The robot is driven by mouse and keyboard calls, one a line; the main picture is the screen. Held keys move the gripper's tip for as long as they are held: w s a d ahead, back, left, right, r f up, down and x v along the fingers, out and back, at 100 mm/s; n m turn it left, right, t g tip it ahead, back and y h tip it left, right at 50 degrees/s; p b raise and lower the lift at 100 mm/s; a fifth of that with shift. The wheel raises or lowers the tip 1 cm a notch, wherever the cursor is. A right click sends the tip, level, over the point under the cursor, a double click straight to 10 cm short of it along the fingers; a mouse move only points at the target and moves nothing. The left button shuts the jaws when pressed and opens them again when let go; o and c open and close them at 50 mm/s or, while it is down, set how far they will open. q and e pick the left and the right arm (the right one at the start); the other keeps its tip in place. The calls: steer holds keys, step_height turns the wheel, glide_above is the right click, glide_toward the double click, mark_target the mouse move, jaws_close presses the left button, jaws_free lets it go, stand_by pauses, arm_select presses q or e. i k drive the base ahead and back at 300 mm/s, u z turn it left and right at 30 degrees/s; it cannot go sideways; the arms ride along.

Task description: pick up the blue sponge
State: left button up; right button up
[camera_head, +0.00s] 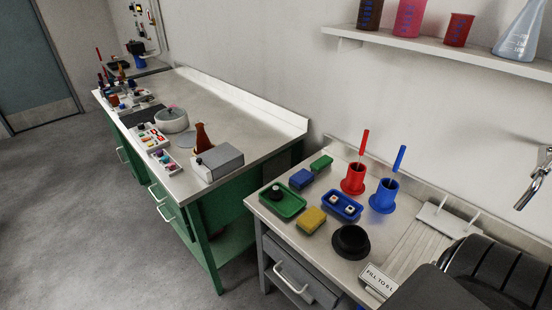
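The blue sponge (301,179) is a small block lying flat on the near grey counter (272,214), toward its back left. A green sponge (321,163) lies just behind it to the right. A yellow sponge (311,220) lies nearer the front. Neither of my grippers is in view, and nothing touches the blue sponge. Its top and front are unobstructed.
Around the sponge stand a green tray (291,209), a blue tray (337,212), red and blue cups (353,184) (384,198) holding brushes, and a black round object (350,243). A drainboard (420,245) is right. A cluttered green bench (217,206) stands left, across a gap.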

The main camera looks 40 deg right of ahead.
mark_target(300, 181)
steer(key=i, duration=0.8)
steer(key=z, duration=1.95)
